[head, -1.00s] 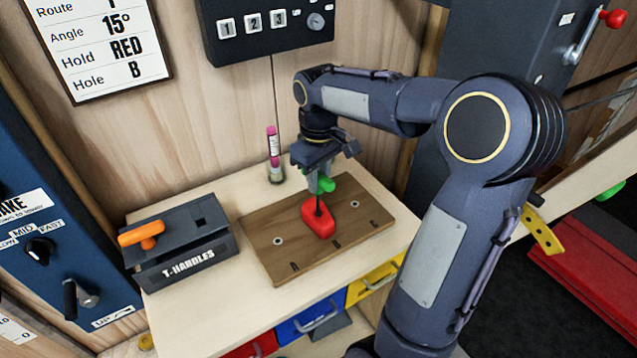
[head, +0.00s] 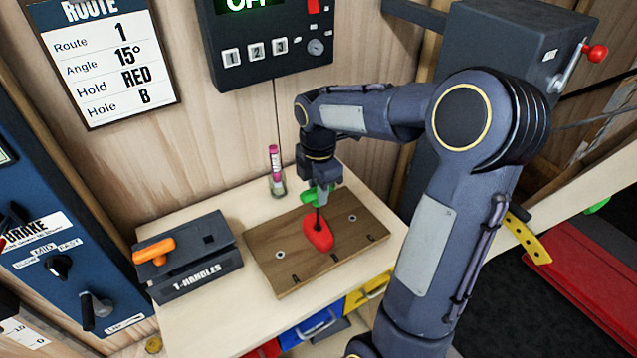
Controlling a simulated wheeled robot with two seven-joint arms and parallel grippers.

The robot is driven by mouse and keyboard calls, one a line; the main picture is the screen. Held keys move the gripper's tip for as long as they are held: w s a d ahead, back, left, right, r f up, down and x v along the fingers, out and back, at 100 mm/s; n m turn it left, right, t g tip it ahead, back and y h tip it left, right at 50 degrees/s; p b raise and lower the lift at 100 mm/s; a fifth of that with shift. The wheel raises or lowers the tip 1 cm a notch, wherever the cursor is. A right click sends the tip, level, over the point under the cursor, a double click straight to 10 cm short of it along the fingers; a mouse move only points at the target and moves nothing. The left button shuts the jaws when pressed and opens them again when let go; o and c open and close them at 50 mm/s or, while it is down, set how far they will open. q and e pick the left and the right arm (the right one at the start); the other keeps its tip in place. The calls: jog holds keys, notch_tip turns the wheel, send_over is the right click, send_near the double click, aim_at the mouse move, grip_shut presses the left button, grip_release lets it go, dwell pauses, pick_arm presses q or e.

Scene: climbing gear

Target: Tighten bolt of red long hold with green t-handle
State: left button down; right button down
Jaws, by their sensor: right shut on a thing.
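The red long hold (head: 318,236) lies on the wooden board (head: 274,275), over the middle hole position. The green t-handle (head: 311,194) stands above it, its dark shaft running down into the top of the hold where the bolt sits. The bolt itself is hidden. My right gripper (head: 320,197) is shut on the green t-handle, pointing down from above. My left gripper is not in the head view.
A dark T-handles box (head: 190,274) with an orange t-handle (head: 154,250) stands left of the board. A pink-capped marker stands in a glass (head: 277,185) behind the board. A control box (head: 270,55) and route sign (head: 105,58) hang on the wall.

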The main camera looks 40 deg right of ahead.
jog(key=n, duration=0.2)
jog(key=n+p, duration=0.2)
jog(key=n, duration=0.1)
jog(key=shift+r+n, duration=0.25)
jog(key=shift+n, duration=0.05)
jog(key=shift+r+p, duration=0.7)
jog(key=shift+r, duration=0.1)
jog(key=c, duration=2)
grip_release()
grip_shut()
jog(key=shift+d+f+b, duration=0.1)
jog(key=shift+f+b, duration=0.65)
jog(key=shift+f, duration=0.5)
